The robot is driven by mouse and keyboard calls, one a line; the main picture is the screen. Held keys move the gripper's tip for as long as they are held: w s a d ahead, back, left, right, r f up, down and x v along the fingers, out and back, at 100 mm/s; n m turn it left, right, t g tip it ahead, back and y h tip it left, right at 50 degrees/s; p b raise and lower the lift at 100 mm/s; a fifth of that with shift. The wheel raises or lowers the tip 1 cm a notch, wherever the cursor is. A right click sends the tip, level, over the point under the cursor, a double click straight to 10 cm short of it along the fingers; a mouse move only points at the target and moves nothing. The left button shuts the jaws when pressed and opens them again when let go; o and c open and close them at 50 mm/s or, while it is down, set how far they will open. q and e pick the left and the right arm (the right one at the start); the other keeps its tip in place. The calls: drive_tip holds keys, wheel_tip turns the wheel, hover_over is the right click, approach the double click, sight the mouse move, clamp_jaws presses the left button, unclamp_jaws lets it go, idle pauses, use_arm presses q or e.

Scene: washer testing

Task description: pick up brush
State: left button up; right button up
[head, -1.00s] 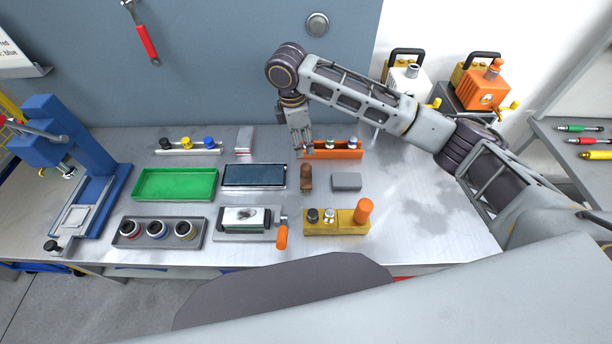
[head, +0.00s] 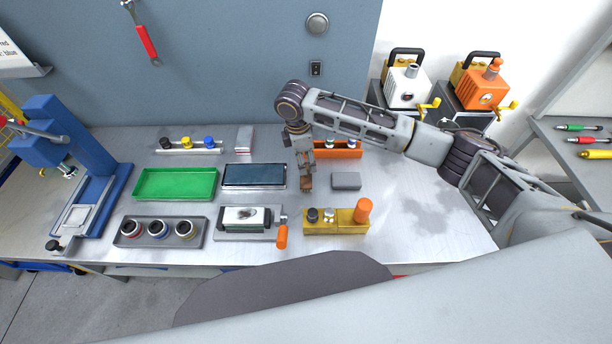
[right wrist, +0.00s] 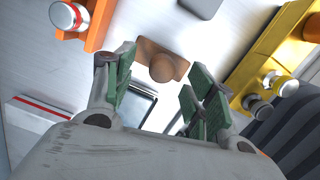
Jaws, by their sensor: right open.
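The brush is a small brown wooden piece with a rounded knob (head: 306,185); it lies on the metal workbench between the dark blue tray and the grey block. In the right wrist view the brush (right wrist: 162,63) shows just beyond the fingertips. My right gripper (head: 306,172) reaches down from above and covers the far part of the brush in the head view. In the right wrist view the green-padded fingers of the right gripper (right wrist: 163,80) are spread apart, with the brush between and slightly past their tips. My left gripper is not in view.
A grey block (head: 346,181) lies right of the brush. An orange holder (head: 345,154) stands behind it, a yellow stand (head: 336,227) in front. Left are a dark blue tray (head: 254,176), a green tray (head: 175,184) and a vise-like fixture (head: 247,220). The bench's right side is clear.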

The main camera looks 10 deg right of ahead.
drive_tip(key=shift+f, duration=0.15)
drive_tip(key=shift+s+d+f+p, duration=0.15)
drive_tip(key=shift+f+p, duration=0.35)
drive_tip(key=shift+f, duration=2)
drive_tip(key=shift+c, duration=0.5)
drive_tip(key=c, duration=1.1)
drive_tip(key=shift+r, duration=0.1)
drive_tip(key=shift+r+b, duration=0.55)
drive_tip(key=shift+r, duration=4.4)
